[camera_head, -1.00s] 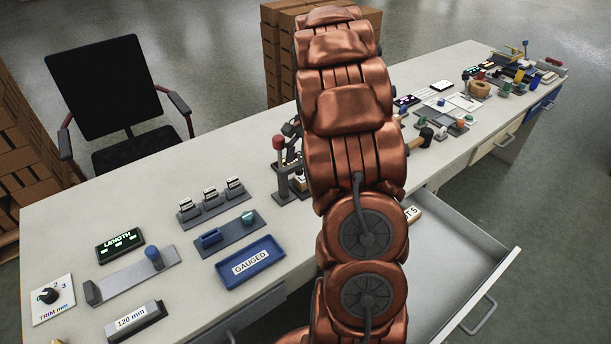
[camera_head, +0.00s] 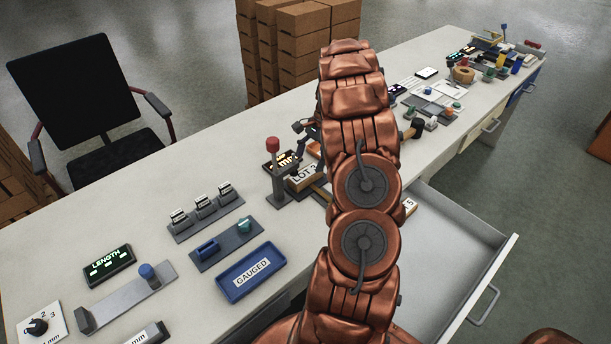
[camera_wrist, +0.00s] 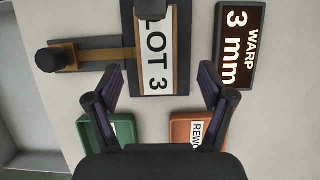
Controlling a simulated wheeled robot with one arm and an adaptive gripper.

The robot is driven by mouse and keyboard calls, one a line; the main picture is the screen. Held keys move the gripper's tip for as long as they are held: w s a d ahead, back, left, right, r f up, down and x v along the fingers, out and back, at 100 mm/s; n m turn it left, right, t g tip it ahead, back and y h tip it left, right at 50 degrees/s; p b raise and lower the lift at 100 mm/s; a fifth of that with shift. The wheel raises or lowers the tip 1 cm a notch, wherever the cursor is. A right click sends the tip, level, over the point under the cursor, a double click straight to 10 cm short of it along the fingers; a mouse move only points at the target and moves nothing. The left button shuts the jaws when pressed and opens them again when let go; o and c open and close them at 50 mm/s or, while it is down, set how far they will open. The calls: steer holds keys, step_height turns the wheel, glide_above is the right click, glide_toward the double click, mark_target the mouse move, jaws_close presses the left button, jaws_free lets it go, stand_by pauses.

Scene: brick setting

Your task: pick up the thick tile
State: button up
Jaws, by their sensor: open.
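No loose piece is plainly recognisable as the thick tile. A tan block with a white LOT 3 label (camera_wrist: 157,60) lies under my gripper in the wrist view; it also shows in the head view (camera_head: 304,175). A dark grey part (camera_wrist: 154,9) covers its upper end. My gripper (camera_wrist: 160,82) is open and empty. Its fingers straddle the lower end of the block in the picture; the height gap cannot be told. In the head view the gripper is mostly hidden behind my arm.
A WARP 3 mm display (camera_wrist: 239,45) is right of the block. A green tray (camera_wrist: 110,131) and an orange tray (camera_wrist: 199,127) lie below it. A black knob (camera_wrist: 49,60) is at left. A red-topped post (camera_head: 274,160) stands nearby. The drawer (camera_head: 455,240) is open.

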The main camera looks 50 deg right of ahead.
mark_target(306, 173)
steer(key=p+x, duration=0.1)
steer(key=x, duration=0.3)
steer(key=shift+s+a+f+p, duration=0.15)
steer(key=shift+a+f+p, duration=0.05)
steer(key=shift+a+p, duration=0.15)
steer(key=shift+f, duration=0.3)
steer(key=c, duration=1.3)
